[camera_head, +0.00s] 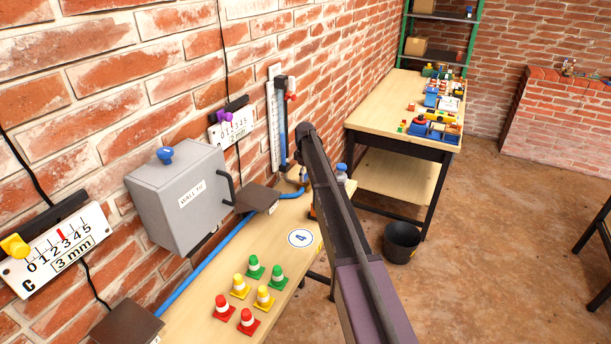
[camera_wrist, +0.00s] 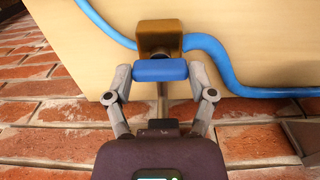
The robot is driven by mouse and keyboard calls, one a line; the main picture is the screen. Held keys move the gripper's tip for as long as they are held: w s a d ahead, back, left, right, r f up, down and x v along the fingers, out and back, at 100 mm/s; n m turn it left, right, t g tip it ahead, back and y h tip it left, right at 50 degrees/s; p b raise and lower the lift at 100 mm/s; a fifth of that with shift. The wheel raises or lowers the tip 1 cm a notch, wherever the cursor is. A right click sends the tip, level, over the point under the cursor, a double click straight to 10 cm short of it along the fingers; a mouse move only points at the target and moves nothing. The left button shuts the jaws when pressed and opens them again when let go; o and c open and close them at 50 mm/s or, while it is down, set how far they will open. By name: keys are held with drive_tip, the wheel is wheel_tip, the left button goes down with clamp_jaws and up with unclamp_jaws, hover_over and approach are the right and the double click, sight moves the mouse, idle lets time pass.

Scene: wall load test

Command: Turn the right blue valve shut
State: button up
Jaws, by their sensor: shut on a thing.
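In the wrist view, a blue valve handle (camera_wrist: 160,70) sits crosswise in front of a brass-coloured valve body (camera_wrist: 160,38). A blue hose (camera_wrist: 215,55) runs into the body from both sides. My gripper (camera_wrist: 161,77) is shut on the blue handle, with one finger at each end of it. In the head view, my dark arm reaches over the wooden bench (camera_head: 215,285) toward its far end and hides the gripped valve. The blue hose (camera_head: 205,263) runs along the bench by the wall.
A grey box (camera_head: 185,200) with a blue knob (camera_head: 165,154) hangs on the brick wall. Several small cones (camera_head: 240,287) stand on the bench. A black bucket (camera_head: 401,242) stands on the floor to the right. A second table (camera_head: 385,100) with toys stands beyond.

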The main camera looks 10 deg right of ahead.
drive_tip(key=shift+s+m, duration=0.1)
drive_tip(key=shift+m, duration=0.3)
drive_tip(key=m, duration=1.7)
idle(0.5)
drive_tip(key=o, duration=1.1)
drive_tip(key=shift+c, duration=0.2)
